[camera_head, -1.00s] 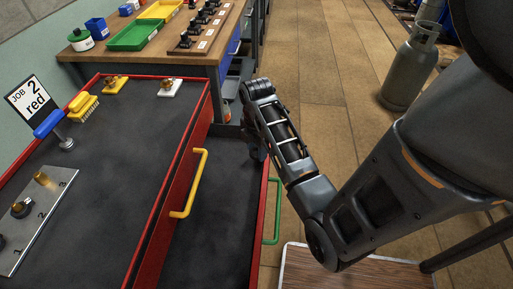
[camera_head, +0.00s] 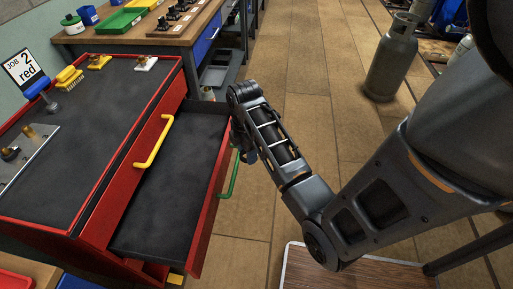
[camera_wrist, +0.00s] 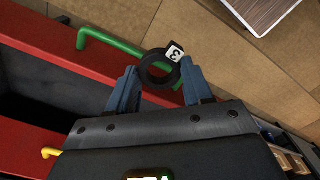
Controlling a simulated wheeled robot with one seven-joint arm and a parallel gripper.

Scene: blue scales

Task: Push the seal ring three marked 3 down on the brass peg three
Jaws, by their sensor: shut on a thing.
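In the wrist view my gripper (camera_wrist: 160,78) is shut on a black seal ring (camera_wrist: 147,72) with a white tag marked 3. The ring sits between the two blue-grey fingertips, in front of the red drawer edge and green handle. In the head view a brass peg (camera_head: 30,132) stands upright on the metal plate (camera_head: 38,150) at the far left of the cabinet top. A second peg with a dark ring (camera_head: 10,153) is beside it. The plate is cut off by the picture's left edge, and its numbers are too small to read. My arm's end hangs beside the open drawer, well right of the plate.
The red cabinet has an open, empty-looking drawer (camera_head: 170,190) with a green handle (camera_head: 232,175). A yellow handle (camera_head: 155,142) is above it. The cabinet's middle is clear.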

